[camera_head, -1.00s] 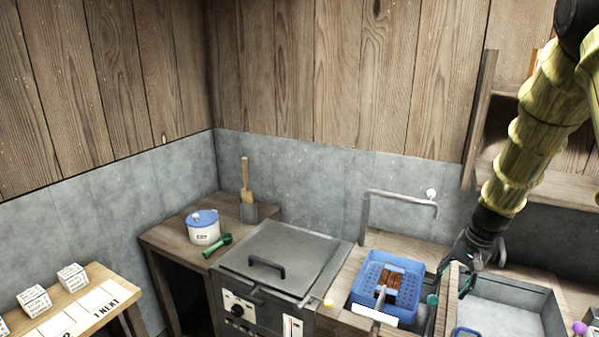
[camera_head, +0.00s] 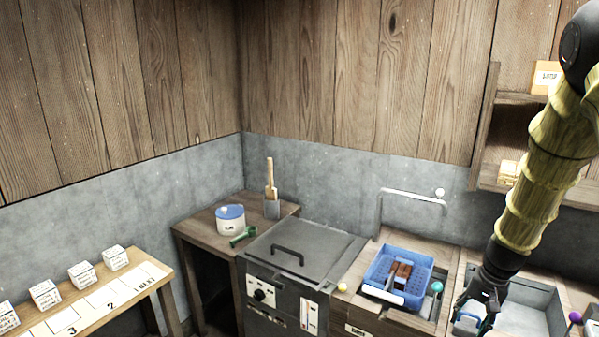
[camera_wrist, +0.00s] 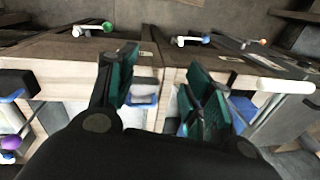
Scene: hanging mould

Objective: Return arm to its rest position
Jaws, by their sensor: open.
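My gripper (camera_wrist: 160,95) shows large in the wrist view, its two dark fingers with green pads spread apart and nothing between them. In the head view my gripper (camera_head: 480,308) is at the lower right, at the end of my yellow-sleeved arm. It hangs over or in front of the grey sink basin (camera_head: 533,313); its fingertips are hard to make out there. A blue basket (camera_head: 425,274) with brown pieces in it stands to the left of my gripper, apart from it.
A grey lidded machine (camera_head: 325,247) stands left of the basket. A metal tap (camera_head: 410,194) rises behind the basket. A wall shelf (camera_head: 510,98) is behind my arm. A white pot with a blue lid (camera_head: 230,221) and a numbered board with several cartons (camera_head: 100,300) are further left.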

